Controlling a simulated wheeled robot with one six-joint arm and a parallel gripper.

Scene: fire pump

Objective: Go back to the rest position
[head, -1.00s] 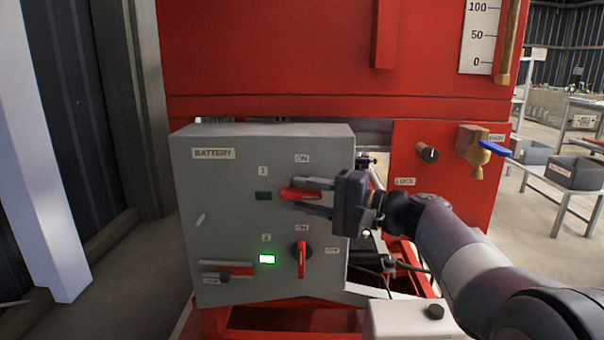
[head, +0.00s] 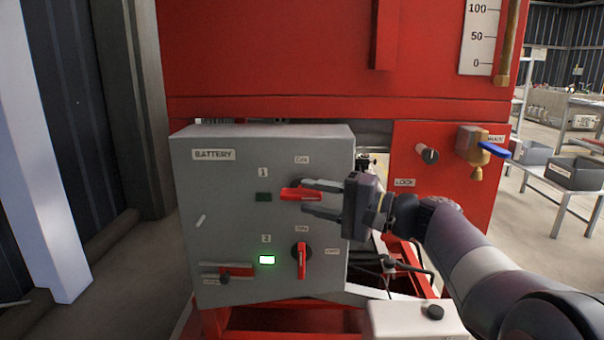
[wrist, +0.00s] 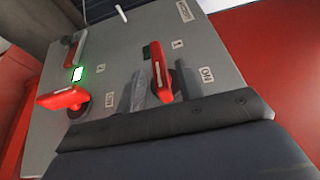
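My gripper (head: 312,198) is in front of the grey battery box (head: 215,235), at its upper right. Its two fingers are apart, above and below the right end of the red handle of switch 1 (head: 298,194), with a gap showing between them. That handle lies sideways; it also shows in the wrist view (wrist: 164,84), just beyond my dark gripper (wrist: 165,120). The red handle of switch 2 (head: 301,262) below hangs upright. Whether a finger touches handle 1 is not clear.
Lamp 2 (head: 267,259) glows green; lamp 1 (head: 263,197) is dark. A red tank (head: 280,60) stands behind the box. A black knob (head: 430,155) and a brass valve with a blue lever (head: 494,150) are at right. Open floor lies left.

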